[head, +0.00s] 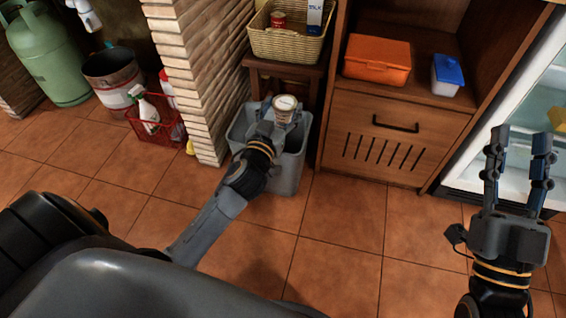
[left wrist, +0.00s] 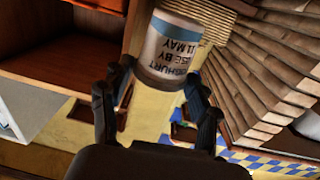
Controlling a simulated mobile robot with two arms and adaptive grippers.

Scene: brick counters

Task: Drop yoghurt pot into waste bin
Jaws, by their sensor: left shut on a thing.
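The yoghurt pot (head: 285,103) is a small white pot with a pale lid, seen from above in the head view. In the left wrist view the pot (left wrist: 171,48) shows printed text with "YOGHURT" and "USE BY 11 MAY". My left gripper (head: 273,112) is shut on it. The grey waste bin (head: 289,172) stands on the floor, and the gripper and pot are over its opening in the head view. The bin's inside is partly hidden by my left arm. My right gripper (head: 518,146) is open and empty at the right, away from the bin.
A brick pillar (head: 200,70) stands left of the bin, a wooden cabinet (head: 385,140) right. A basket (head: 287,45) sits on a stool behind. A red crate (head: 155,125) with bottles, a bucket (head: 113,80) and a green gas cylinder (head: 45,55) stand left. The front floor is clear.

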